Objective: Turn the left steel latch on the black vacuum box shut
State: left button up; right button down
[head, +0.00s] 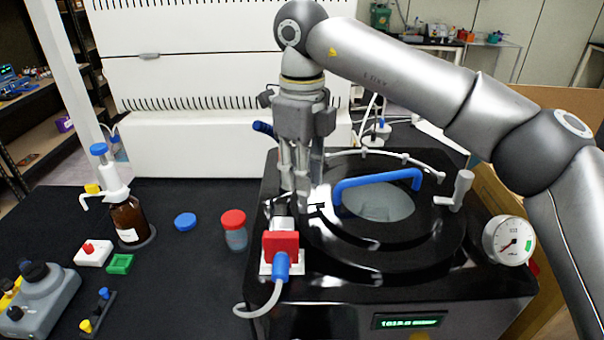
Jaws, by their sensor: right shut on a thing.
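The black vacuum box (350,293) stands at the right of the dark bench, with a round lid window (375,203) and a blue handle (375,182) across it. My right gripper (296,192) points down over the left side of the lid and is shut on the left steel latch. The latch is mostly hidden by the fingers and the parts in front, so its angle cannot be told. Another grey latch (458,190) shows on the lid's right side. My left gripper is not in view.
A red and white valve block (280,245) with a blue plug and grey cable stands just in front of the gripper. A dial gauge (508,240) is at the box's right. A red-capped jar (234,230) and brown bottle (128,220) stand left.

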jog(key=shift+r+m, duration=0.1)
jog(key=shift+m, duration=0.3)
jog(key=c, duration=1.2)
grip_release()
jog(key=shift+c, duration=0.2)
notch_tip(320, 180, up, 12)
